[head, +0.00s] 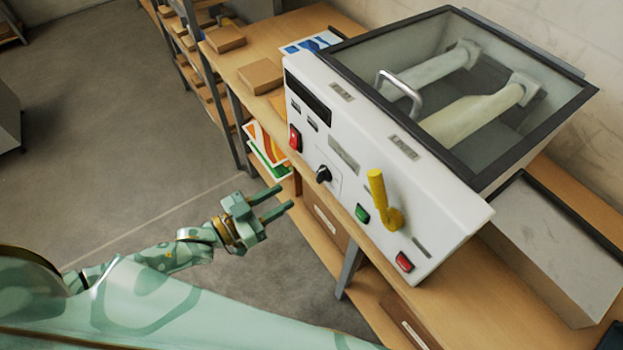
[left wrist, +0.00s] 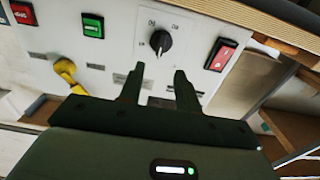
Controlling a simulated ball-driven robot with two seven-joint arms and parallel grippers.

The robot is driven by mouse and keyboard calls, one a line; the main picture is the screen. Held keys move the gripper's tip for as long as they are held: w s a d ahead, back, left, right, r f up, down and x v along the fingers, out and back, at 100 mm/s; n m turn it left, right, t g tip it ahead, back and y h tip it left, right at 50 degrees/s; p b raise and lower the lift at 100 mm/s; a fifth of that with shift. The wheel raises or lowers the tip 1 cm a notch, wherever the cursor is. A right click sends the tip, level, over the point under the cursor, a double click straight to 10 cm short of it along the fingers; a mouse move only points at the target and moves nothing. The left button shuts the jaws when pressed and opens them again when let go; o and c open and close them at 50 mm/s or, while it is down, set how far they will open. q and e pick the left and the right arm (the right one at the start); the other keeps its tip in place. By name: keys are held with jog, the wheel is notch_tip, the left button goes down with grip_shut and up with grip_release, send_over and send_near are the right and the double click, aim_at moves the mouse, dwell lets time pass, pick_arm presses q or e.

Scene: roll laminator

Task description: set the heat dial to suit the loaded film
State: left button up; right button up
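The heat dial is a black knob (head: 323,174) on the white front panel of the laminator (head: 432,205). In the left wrist view the dial (left wrist: 160,41) has a pale pointer line and small marks around it, too blurred to read. My left gripper (head: 281,200) is open and empty, in front of the panel and apart from the dial. In the left wrist view its two fingers (left wrist: 157,82) stand below the dial, spread apart. Film rolls, one whitish (head: 437,70) and one yellowish (head: 470,117), lie under the clear lid. My right gripper is not in view.
A red switch (head: 295,138) is left of the dial. A green button (head: 362,214), a yellow lever (head: 379,192) and another red button (head: 404,262) are to its right. The bench (head: 500,300) carries the laminator. Boxes (head: 261,76) and printed sheets lie at its left.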

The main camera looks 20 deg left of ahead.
aim_at(317, 177)
pick_arm(q)
jog(key=x, duration=0.9)
jog(key=shift+w+d, duration=0.1)
jog(key=shift+w, duration=0.15)
grip_shut()
